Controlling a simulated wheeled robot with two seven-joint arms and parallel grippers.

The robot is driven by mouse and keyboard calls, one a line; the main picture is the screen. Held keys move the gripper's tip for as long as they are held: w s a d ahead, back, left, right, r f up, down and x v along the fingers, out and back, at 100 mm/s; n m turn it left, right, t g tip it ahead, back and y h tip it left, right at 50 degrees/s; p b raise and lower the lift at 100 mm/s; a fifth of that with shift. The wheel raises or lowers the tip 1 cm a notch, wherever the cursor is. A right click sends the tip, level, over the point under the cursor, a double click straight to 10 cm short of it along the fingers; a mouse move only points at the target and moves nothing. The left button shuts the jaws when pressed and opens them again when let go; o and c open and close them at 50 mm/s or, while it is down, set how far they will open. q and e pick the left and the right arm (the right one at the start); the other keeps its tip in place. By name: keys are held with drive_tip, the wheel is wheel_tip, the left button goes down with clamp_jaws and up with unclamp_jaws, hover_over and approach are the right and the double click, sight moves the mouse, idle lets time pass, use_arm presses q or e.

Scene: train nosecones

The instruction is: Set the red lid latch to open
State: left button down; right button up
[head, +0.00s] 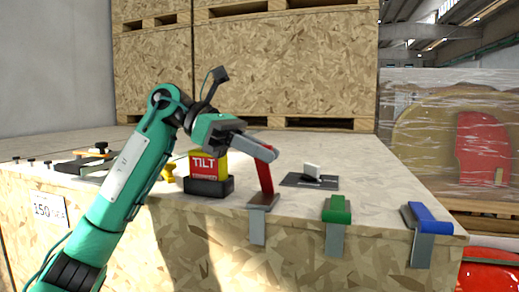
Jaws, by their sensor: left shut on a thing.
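The red lid latch (265,179) stands at the front edge of the crate top, its red lever raised and close to upright above a grey metal plate (257,226) that hangs over the edge. My left gripper (264,152) comes in from the left and is shut on the upper end of the red lever. The fingers hide the lever's top. My right gripper is not in view.
A green latch (337,210) and a blue latch (430,218) sit to the right along the same edge, levers low. A yellow-red TILT box (207,166) stands in a black holder behind the arm. A dark plate with a white switch (312,171) lies behind the latches.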

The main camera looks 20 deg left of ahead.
use_arm(q)
drive_tip(key=c, duration=1.4)
unclamp_jaws()
drive_tip(key=shift+o, duration=0.2)
drive_tip(key=shift+r, duration=0.5)
wheel_tip(320, 180, up, 19)
drive_tip(key=b, duration=0.2)
